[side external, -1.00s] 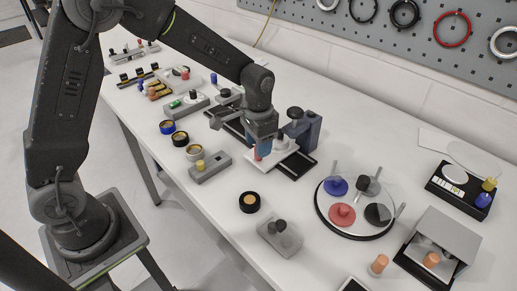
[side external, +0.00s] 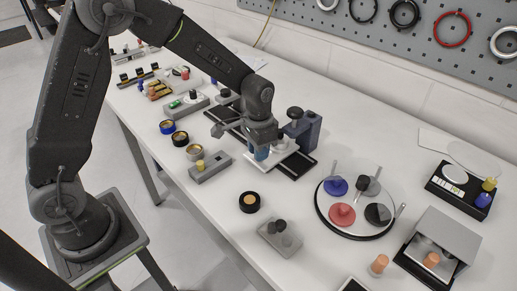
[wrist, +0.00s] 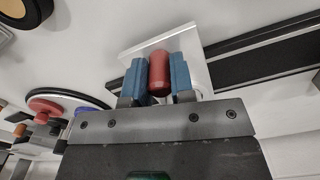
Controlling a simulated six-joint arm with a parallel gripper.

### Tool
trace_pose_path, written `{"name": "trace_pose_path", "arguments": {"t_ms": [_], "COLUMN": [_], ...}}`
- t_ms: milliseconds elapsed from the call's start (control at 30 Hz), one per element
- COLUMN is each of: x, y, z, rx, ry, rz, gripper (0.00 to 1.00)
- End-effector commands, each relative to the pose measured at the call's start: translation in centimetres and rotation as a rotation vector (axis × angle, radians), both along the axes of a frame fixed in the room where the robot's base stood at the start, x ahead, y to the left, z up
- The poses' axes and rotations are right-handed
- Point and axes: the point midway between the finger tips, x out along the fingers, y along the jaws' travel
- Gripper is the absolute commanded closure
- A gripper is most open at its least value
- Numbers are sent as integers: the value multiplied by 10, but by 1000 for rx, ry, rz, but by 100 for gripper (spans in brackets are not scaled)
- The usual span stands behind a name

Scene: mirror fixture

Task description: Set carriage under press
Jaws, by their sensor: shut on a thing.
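The carriage is a white plate (side external: 284,151) with an upright red handle (wrist: 159,72), on a dark rail (side external: 297,168) that also shows in the wrist view (wrist: 265,60). My gripper (side external: 261,153) is shut on the red handle, with one blue finger on each side of it in the wrist view (wrist: 160,80). In the side view my gripper hides the handle. The press (side external: 308,130) is a blue-grey stand with a black knob, just behind and to the right of my gripper. Whether the carriage lies under the press cannot be told.
A round tray (side external: 356,227) with coloured knobs stands to the right. A grey block with a yellow peg (side external: 209,168) and several ring-shaped parts lie in front and left. A grey box (side external: 440,243) is at the far right. The table between is partly clear.

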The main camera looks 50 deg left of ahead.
Motion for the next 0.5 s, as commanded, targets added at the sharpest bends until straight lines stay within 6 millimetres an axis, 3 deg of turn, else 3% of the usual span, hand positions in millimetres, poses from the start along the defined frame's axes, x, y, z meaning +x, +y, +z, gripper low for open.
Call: {"name": "trace_pose_path", "arguments": {"t_ms": [333,500], "x": [0,1], "y": [-2,-29], "z": [0,1], "rx": [0,0], "ry": [-1,-1], "rz": [-1,-6], "gripper": [100,100]}}
